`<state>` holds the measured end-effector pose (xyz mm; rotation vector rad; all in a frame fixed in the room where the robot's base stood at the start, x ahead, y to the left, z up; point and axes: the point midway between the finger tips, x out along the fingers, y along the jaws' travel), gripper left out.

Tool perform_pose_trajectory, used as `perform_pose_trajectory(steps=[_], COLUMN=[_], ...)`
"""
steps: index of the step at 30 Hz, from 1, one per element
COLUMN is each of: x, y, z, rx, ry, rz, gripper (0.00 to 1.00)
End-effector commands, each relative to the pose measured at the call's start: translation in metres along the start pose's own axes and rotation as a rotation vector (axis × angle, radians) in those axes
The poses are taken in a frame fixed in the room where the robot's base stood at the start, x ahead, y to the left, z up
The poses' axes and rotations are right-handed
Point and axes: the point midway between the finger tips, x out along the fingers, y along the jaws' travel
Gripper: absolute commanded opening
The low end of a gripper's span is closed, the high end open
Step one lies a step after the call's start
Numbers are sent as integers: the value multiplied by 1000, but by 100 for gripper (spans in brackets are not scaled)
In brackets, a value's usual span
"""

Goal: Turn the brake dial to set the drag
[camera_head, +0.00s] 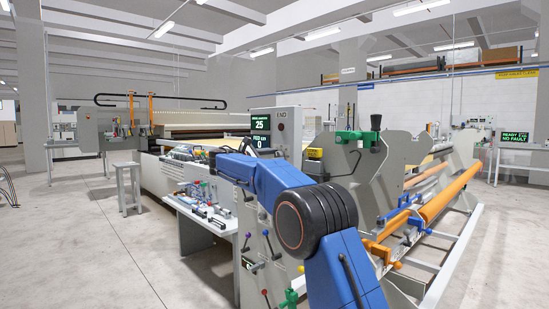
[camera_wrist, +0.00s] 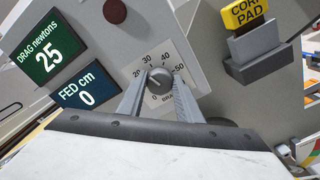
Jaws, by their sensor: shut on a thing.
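The knob's exact setting is hard to read. The green drag display (camera_wrist: 50,48) reads 25 newtons, and the blue fed display (camera_wrist: 81,95) reads 0 cm. The same displays show on the control panel (camera_head: 283,133) in the head view, where my blue arm hides the dial and my gripper.
A dark red round button (camera_wrist: 114,10) is above left. Orange rollers (camera_head: 448,192) are at the right, and a bench with small parts (camera_head: 205,205) at the left. The left floor is largely clear.

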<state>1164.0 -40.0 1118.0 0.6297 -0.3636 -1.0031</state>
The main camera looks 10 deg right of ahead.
Motion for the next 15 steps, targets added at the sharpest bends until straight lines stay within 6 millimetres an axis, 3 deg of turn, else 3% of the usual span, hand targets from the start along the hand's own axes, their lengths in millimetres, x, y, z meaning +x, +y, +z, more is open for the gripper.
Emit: perform_pose_trajectory(steps=[15], x=[-1], y=[-2], z=[-1], rx=[190], ry=[1], rz=[-2], gripper=[9])
